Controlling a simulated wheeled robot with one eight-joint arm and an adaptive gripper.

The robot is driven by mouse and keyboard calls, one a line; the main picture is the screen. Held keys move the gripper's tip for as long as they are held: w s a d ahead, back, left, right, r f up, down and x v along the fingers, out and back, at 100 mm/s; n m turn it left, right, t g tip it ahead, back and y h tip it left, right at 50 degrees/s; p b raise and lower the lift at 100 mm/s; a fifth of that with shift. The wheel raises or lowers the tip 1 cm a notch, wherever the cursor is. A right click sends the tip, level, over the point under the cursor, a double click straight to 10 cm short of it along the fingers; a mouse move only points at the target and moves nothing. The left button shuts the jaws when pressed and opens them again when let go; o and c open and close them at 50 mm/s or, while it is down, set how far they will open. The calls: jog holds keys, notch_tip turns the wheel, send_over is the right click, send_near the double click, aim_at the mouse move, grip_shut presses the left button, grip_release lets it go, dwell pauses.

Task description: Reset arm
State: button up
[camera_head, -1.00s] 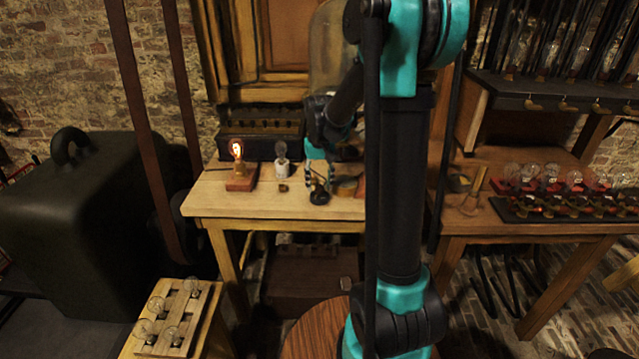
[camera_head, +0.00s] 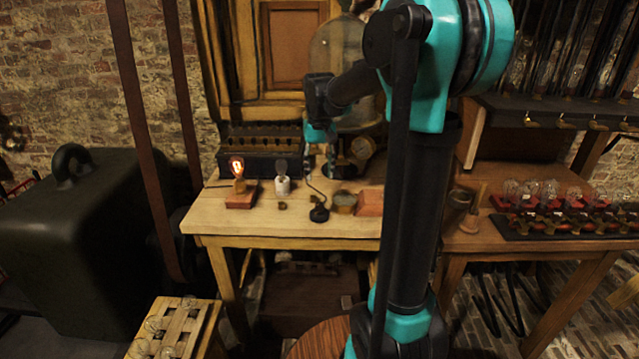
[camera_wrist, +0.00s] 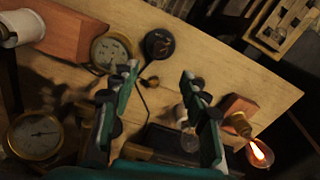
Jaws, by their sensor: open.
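My gripper (camera_wrist: 160,105) is open, with its two green and black fingers apart and nothing between them in the wrist view. In the head view my gripper (camera_head: 320,158) hangs above the back part of the wooden table (camera_head: 300,228), to the right of the white lamp socket. A lit bulb (camera_head: 237,167) on a red-brown block (camera_head: 241,196) stands at the table's left. An unlit bulb in a white socket (camera_head: 283,186) is beside it.
A round brass gauge (camera_head: 362,148) and a glass dome are behind my gripper. A right-hand bench (camera_head: 520,235) holds a rack of bulbs. The table's front strip is clear.

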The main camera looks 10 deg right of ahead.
jog(key=shift+r, duration=0.5)
jog(key=shift+s+f, duration=0.1)
